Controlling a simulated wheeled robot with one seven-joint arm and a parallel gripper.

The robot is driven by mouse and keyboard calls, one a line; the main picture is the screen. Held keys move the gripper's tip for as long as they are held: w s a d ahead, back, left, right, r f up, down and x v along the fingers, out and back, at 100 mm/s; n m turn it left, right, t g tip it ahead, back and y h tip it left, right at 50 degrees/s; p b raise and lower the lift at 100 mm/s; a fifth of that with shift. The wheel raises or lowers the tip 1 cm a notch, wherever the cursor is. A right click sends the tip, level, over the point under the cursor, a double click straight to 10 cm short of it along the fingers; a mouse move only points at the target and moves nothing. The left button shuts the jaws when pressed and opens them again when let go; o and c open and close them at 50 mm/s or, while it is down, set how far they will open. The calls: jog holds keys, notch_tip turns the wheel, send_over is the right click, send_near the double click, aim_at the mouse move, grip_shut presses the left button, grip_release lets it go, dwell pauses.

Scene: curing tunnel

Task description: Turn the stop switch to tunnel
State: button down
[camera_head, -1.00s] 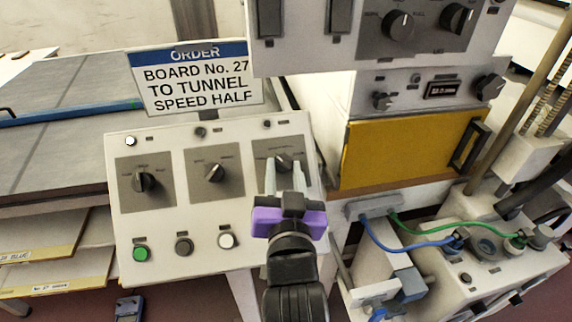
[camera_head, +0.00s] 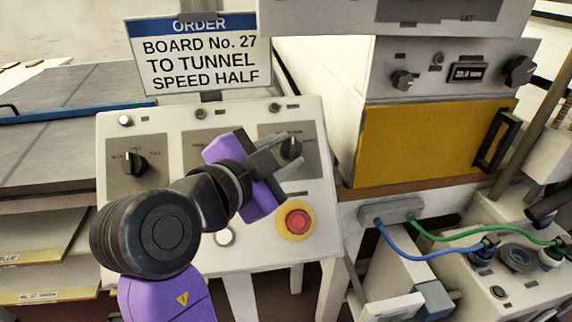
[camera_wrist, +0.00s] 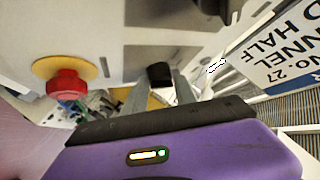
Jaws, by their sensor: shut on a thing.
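The white control panel (camera_head: 330,215) has a row of dark rotary knobs. The right-hand knob (camera_head: 290,148) is between the fingertips of my gripper (camera_head: 288,152), which is shut on it and reaches in from the lower left. I take this knob as the stop switch, but its label is too small to read. Its exact pointer direction is partly hidden by the fingers. In the wrist view, the dark knob (camera_wrist: 158,75) shows between the two grey fingers. The left knob (camera_head: 133,161) is in plain sight; the middle knob is hidden behind my gripper.
A red mushroom button (camera_head: 295,222) on a yellow ring sits just below my gripper. A sign (camera_head: 200,60) reads "BOARD No. 27 TO TUNNEL SPEED HALF". A yellow door (camera_head: 425,145) stands to the right. Blue and green cables (camera_head: 430,253) lie at lower right.

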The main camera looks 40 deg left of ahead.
jog(key=shift+a+r+m+g+h+b, duration=0.1)
jog(key=shift+m+g+h+b, duration=0.15)
jog(key=shift+m+h, duration=0.4)
jog(key=shift+a+r+m+g+h+b, duration=0.1)
jog(key=shift+m+g+h, duration=0.25)
jog(key=shift+m, duration=0.6)
jog(key=c, duration=1)
grip_release()
jog(key=shift+f, duration=0.1)
jog(key=shift+v, duration=3.9)
